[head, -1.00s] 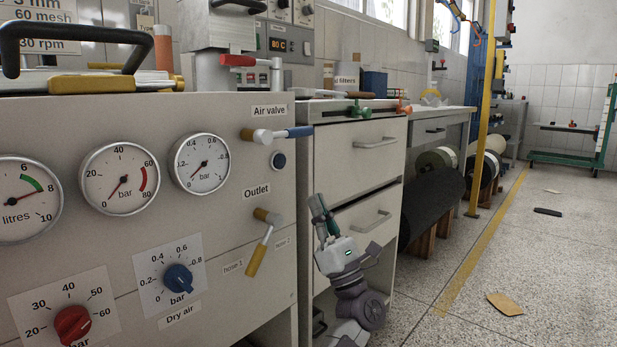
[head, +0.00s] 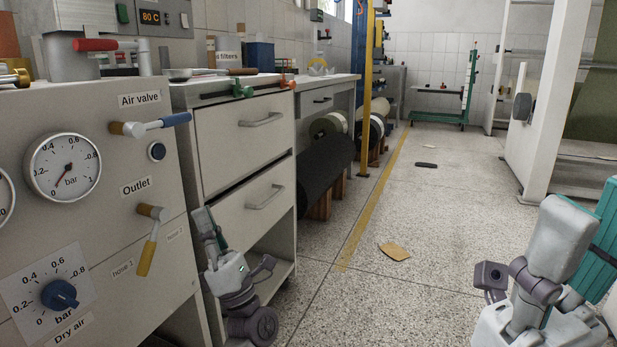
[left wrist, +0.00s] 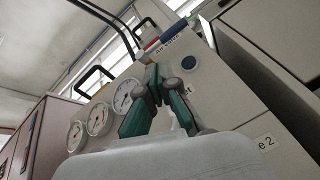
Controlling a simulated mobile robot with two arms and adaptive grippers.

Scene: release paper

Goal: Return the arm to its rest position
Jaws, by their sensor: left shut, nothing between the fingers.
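My left gripper (head: 203,213) points upward in front of the grey drawer cabinet, just right of the machine panel, in the head view. Its fingers are shut with nothing between them. The teal and dark fingers also meet in the left wrist view (left wrist: 154,77), with the gauge panel behind. The gripper is apart from the outlet valve handle (head: 149,243) to its left. Parts of my right arm (head: 553,240) show at the lower right of the head view; its fingers do not show.
The air valve handle (head: 157,125) and blue knob (head: 59,295) stick out from the panel. The drawer cabinet (head: 236,160) stands close behind my left gripper. A dark roll (head: 325,176) lies beyond. A brown scrap (head: 394,251) lies on the otherwise mostly clear floor.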

